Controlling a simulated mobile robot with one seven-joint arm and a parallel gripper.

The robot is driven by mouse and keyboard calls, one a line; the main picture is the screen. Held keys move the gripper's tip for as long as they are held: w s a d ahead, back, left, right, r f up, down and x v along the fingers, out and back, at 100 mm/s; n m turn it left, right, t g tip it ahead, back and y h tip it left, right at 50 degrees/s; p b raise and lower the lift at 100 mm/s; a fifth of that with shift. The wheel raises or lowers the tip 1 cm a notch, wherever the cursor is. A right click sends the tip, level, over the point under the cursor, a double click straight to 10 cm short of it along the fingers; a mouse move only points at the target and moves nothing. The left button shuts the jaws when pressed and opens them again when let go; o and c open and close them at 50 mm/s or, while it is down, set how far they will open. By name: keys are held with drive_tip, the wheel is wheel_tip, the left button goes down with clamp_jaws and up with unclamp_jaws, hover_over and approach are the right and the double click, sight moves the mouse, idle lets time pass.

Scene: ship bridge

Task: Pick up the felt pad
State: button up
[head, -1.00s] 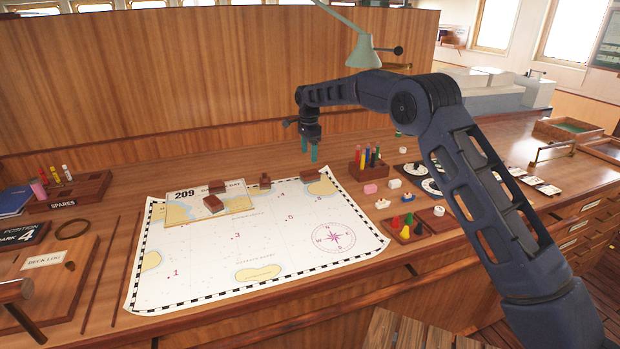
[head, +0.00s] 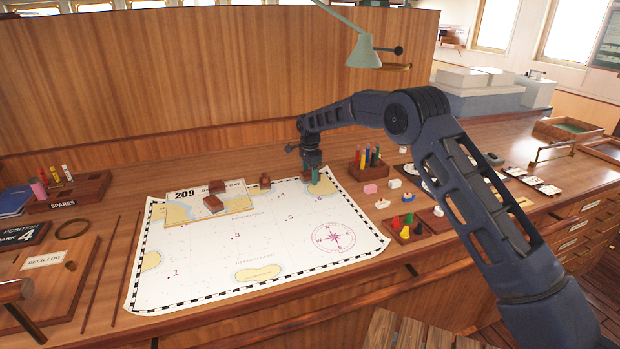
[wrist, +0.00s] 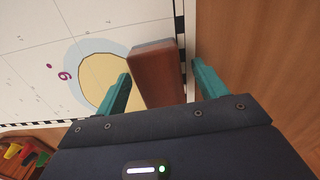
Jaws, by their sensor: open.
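My gripper (head: 312,176) points down over the chart's far right corner. In the wrist view its two teal fingers (wrist: 160,78) are apart, one on each side of a reddish-brown block (wrist: 155,70). The block has a blue-grey layer along its far edge, perhaps felt. It lies on the chart (wrist: 40,50) by the black-and-white border. I see a gap between the block and the right finger; I cannot tell whether the left finger touches it. In the head view the fingers partly hide this block. No separate felt pad can be made out.
More brown blocks (head: 213,204) lie on or near the small chart sheet (head: 240,206). A pen holder (head: 370,168) stands close right of my gripper. Coloured pieces in a tray (head: 404,228) lie nearer the front. A lamp (head: 363,52) hangs above the arm. The middle of the chart is clear.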

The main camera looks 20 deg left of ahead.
drive_tip(key=c, duration=1.1)
drive_tip(key=shift+r, duration=0.1)
